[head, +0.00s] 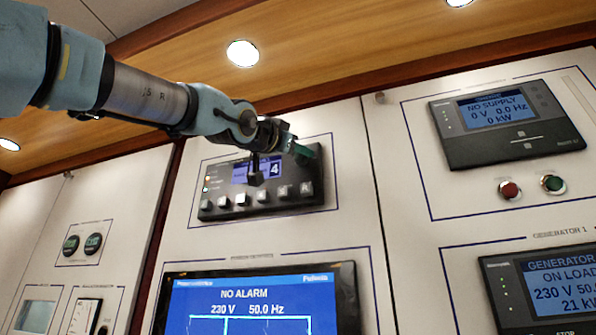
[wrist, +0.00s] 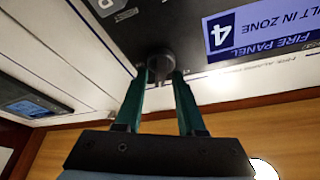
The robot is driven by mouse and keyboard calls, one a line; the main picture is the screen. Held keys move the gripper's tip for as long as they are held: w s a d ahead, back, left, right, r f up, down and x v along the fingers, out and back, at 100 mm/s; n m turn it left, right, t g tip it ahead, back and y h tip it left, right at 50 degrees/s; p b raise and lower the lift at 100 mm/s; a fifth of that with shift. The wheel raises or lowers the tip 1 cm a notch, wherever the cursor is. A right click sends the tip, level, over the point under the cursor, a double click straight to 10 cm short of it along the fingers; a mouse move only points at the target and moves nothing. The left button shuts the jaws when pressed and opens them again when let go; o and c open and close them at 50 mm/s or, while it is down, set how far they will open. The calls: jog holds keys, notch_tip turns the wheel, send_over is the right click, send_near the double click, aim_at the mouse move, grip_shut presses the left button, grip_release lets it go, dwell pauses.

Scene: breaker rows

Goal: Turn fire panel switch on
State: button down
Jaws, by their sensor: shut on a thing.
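The fire panel (head: 262,207) is a dark box on the white wall with a blue screen (head: 241,172) and a row of pale buttons. In the wrist view the panel (wrist: 165,25) appears upside down, its screen (wrist: 262,30) reading FIRE PANEL and a fault in zone 4. A dark round knob (wrist: 160,62) sits at the panel's edge there. My gripper (wrist: 160,78) has its green fingers shut on this knob, one on each side. In the head view my gripper (head: 300,150) is at the panel's upper right and hides the knob; its on or off position cannot be told.
Below the panel is a blue NO ALARM display (head: 245,295). To the right are a NO SUPPLY controller (head: 508,150), a red button (head: 509,189), a green button (head: 552,184) and a generator display (head: 560,300). A wooden ceiling trim (head: 330,75) runs close above the arm.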

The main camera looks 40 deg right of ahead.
jog(key=shift+s+m+g, duration=0.1)
jog(key=shift+m+g, duration=0.7)
jog(key=shift+m, duration=0.5)
jog(key=m+g+y, duration=0.1)
jog(key=m, duration=0.3)
jog(key=m+g, duration=0.1)
jog(key=m, duration=0.3)
jog(key=m+g+y, duration=0.1)
jog(key=m, duration=0.3)
jog(key=shift+d+f+y, duration=0.1)
jog(key=shift+f+y, duration=0.2)
jog(key=shift+f, duration=0.05)
jog(key=shift+s+g, duration=0.1)
jog(key=shift+g, duration=0.2)
jog(key=c, duration=0.9)
grip_release()
jog(key=shift+w, duration=0.35)
jog(key=shift+s, duration=0.2)
jog(key=shift+a, duration=0.2)
